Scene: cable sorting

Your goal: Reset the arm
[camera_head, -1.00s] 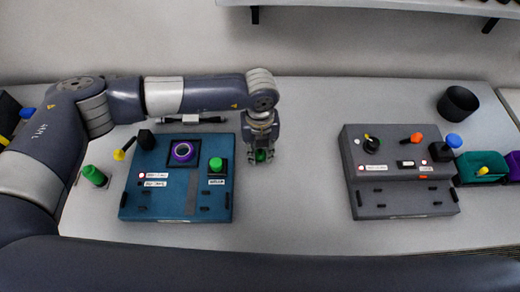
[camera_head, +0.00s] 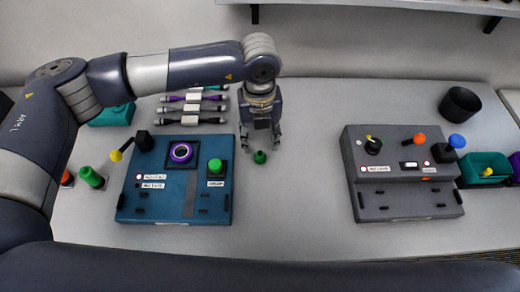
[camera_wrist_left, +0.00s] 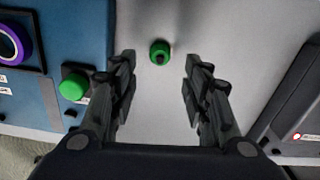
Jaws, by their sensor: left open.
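My left gripper (camera_head: 260,140) is open and empty above the bare table between the two boxes. It also shows in the left wrist view (camera_wrist_left: 160,85), its two fingers spread wide. A small green piece (camera_head: 260,157) lies on the table just in front of the fingertips in the head view. In the left wrist view the green piece (camera_wrist_left: 160,52) sits between and beyond the fingertips, apart from both. My left arm crosses the upper left of the head view and hides part of the table's back. My right gripper is not in view.
A blue box (camera_head: 145,207) with a purple ring (camera_head: 181,153) and green button (camera_head: 215,166) is at left. A grey box (camera_head: 410,205) is at right. Several cables (camera_head: 195,108) lie behind the blue box. A black cup (camera_head: 459,104) stands back right.

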